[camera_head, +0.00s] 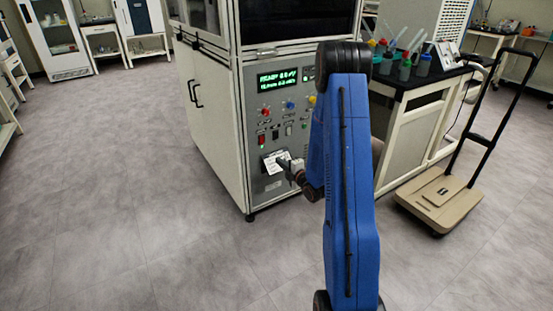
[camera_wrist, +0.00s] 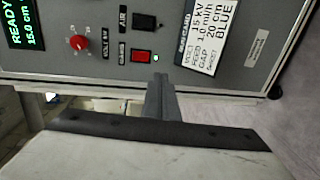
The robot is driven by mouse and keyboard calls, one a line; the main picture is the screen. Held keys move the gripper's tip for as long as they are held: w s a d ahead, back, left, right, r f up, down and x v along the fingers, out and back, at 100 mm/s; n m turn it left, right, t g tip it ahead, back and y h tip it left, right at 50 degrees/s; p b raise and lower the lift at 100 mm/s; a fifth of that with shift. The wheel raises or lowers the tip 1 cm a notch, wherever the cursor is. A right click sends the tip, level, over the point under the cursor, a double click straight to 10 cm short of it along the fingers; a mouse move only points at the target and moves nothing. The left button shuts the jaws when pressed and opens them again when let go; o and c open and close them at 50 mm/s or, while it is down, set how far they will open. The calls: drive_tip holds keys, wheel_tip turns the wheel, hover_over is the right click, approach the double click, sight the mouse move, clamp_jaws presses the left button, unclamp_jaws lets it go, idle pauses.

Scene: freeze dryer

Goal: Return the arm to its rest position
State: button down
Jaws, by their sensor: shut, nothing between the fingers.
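My blue arm reaches forward in the head view toward the grey control panel (camera_head: 252,125) of a tall cabinet. My gripper (camera_head: 283,162) is in front of the lower panel, beside a white label card (camera_head: 272,167). In the wrist view my gripper (camera_wrist: 159,82) shows its fingers shut together with nothing between them. The fingertips appear close to the red rocker switch (camera_wrist: 142,56); I cannot tell whether they touch it. The label card (camera_wrist: 207,40) reads "BLUE" among other lines.
The panel has a green lit display (camera_head: 277,79), a red knob (camera_wrist: 79,42) and a black switch (camera_wrist: 144,21). A dark-topped bench (camera_head: 425,80) with bottles stands to the right. A flat trolley (camera_head: 440,199) stands on the floor at right. The floor at left is clear.

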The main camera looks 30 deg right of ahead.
drive_tip(key=shift+s, duration=0.35)
idle(0.3)
drive_tip(key=s+a+r+m+g+h, duration=0.1)
drive_tip(key=s+a+r+m+g, duration=0.3)
drive_tip(key=r, duration=0.5)
drive_tip(key=s+a+r+m+g+h, duration=0.2)
drive_tip(key=s+a+r+m, duration=0.35)
drive_tip(key=r, duration=0.35)
drive_tip(key=s+a+r+m+g, duration=0.2)
drive_tip(key=s+a+m, duration=0.1)
drive_tip(key=s, duration=0.8)
drive_tip(key=s+a+r+m+g+y, duration=0.1)
drive_tip(key=s+a, duration=0.5)
drive_tip(key=s, duration=0.6)
drive_tip(key=s+a+r+m+g+y, duration=0.1)
drive_tip(key=s+a+m, duration=0.3)
drive_tip(key=s, duration=0.7)
drive_tip(key=shift+s+a+r+m+g, duration=0.2)
drive_tip(key=shift+s+r+m+g, duration=0.25)
drive_tip(key=shift+r+g, duration=0.45)
